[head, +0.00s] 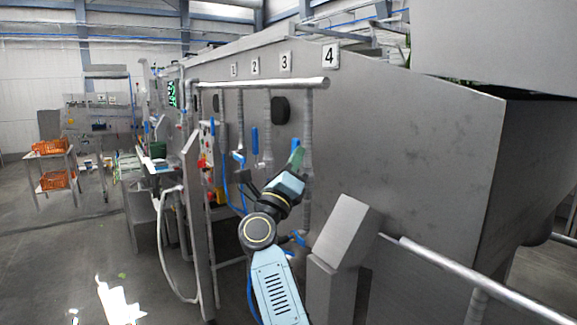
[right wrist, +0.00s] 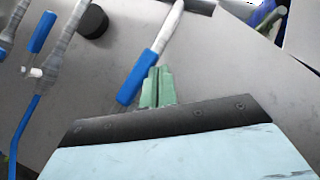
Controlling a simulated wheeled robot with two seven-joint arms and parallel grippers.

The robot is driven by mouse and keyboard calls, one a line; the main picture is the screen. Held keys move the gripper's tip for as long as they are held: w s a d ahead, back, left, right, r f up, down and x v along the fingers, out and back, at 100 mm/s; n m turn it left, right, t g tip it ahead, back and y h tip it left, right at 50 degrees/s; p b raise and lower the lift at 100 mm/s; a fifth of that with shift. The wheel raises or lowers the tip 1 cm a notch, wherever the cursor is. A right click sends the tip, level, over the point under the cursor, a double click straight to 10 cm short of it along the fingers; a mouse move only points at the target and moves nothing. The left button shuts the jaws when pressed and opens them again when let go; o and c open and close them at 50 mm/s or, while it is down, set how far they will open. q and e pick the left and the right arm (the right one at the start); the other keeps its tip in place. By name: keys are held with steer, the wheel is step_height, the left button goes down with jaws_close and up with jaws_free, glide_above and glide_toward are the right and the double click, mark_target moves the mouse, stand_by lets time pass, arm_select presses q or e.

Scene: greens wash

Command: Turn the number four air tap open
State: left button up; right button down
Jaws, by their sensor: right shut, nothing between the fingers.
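The number 4 plate (head: 330,56) is on the grey steel wall, above the pipe of tap four (head: 308,130). In the right wrist view, a pipe (right wrist: 168,28) runs down to a blue tap handle (right wrist: 137,78), which looks roughly in line with it. My right gripper (head: 297,157) is in front of the lower part of pipe four, its green fingers closed and empty. In the right wrist view the fingertips (right wrist: 157,75) are right beside the blue handle; whether they touch it I cannot tell. My left gripper is out of view.
A neighbouring tap with an upright blue handle (head: 254,139) stands left of pipe four. A round black knob (head: 280,110) sits on the wall between them. A grey box-shaped post (head: 343,232) and a metal rail (head: 470,277) are at the right.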

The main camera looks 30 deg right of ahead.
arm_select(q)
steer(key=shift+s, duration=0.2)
arm_select(e)
steer(key=shift+w+d+r, duration=0.1)
steer(key=shift+w+r, duration=0.1)
steer(key=shift+w, duration=0.05)
stand_by(0.4)
